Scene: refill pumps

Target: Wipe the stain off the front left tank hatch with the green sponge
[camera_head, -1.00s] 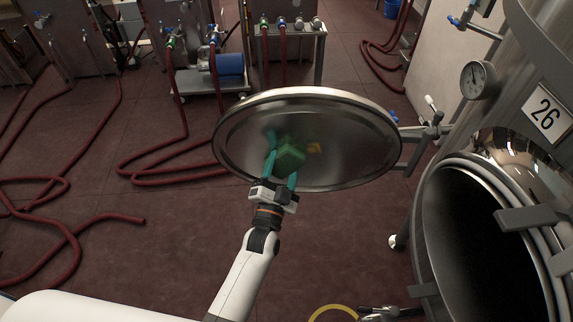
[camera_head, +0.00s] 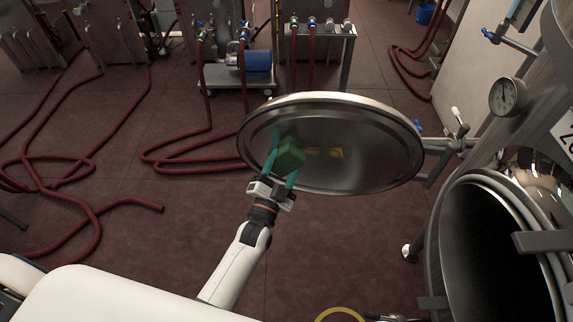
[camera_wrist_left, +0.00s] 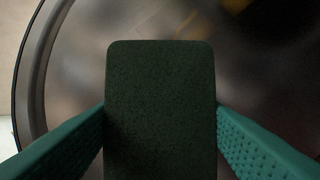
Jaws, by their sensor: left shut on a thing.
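The tank hatch (camera_head: 385,150) is a round steel door, swung open beside the tank, with its inner face towards me. A yellow-brown stain (camera_head: 336,153) shows on its face, right of the sponge. My left gripper (camera_head: 281,166) is shut on the green sponge (camera_head: 291,155), which is at the left part of the hatch face. I cannot tell whether the sponge touches the metal. In the left wrist view the sponge (camera_wrist_left: 160,110) sits between both teal fingers, and a blurred part of the stain (camera_wrist_left: 235,5) shows at the top. My right gripper is not in view.
The steel tank with its dark round opening (camera_head: 495,250) and a gauge (camera_head: 508,96) stands at the right. The hatch hangs on a hinge arm (camera_head: 445,145). Red hoses (camera_head: 85,215) lie on the floor at left. A pump cart (camera_head: 240,70) stands behind.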

